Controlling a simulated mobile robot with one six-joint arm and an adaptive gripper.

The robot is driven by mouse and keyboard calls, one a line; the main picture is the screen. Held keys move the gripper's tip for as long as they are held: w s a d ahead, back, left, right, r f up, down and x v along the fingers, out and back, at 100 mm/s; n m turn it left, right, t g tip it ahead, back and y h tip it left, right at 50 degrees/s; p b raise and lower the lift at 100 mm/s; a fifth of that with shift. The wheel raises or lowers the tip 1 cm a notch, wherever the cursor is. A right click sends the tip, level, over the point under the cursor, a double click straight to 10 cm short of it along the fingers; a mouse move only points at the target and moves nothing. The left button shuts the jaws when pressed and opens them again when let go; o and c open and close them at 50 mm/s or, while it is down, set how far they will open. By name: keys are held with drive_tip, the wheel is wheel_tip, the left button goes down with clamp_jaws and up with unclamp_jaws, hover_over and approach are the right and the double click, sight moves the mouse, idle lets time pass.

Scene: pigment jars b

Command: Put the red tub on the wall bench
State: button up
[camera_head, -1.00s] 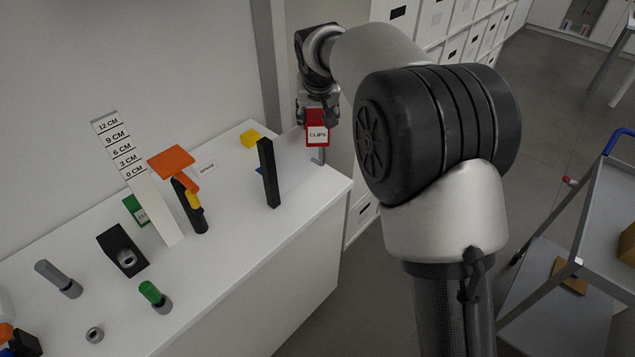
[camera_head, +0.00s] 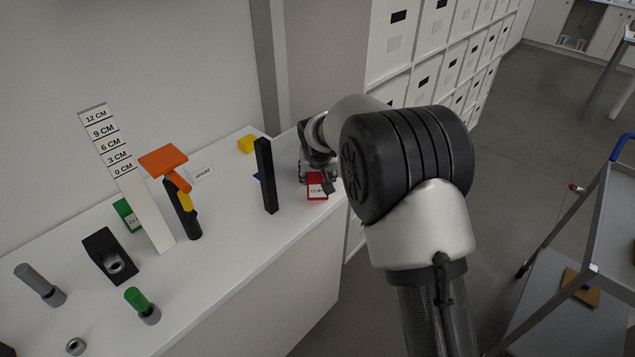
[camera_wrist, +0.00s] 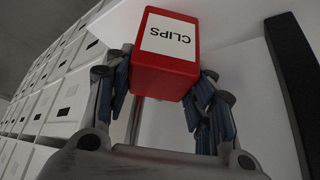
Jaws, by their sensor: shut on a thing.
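The red tub (camera_head: 317,188) has a white label reading CLIPS. My gripper (camera_head: 318,172) is shut on it at the right end of the white wall bench (camera_head: 262,272). In the wrist view the red tub (camera_wrist: 168,75) sits between the two fingers of my gripper (camera_wrist: 160,95), label facing up the picture. In the head view the tub is at or just above the bench top, near its right edge; I cannot tell whether it touches.
A black upright post (camera_head: 267,178) stands just left of the tub. A grey cart (camera_head: 600,225) is at the right.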

drive_tip(key=shift+f, duration=0.9)
drive_tip(key=shift+f+b, duration=0.25)
drive_tip(key=shift+b, duration=0.05)
drive_tip(key=o, duration=0.8)
drive_tip(key=shift+o, duration=0.2)
drive_tip(key=shift+r, duration=0.1)
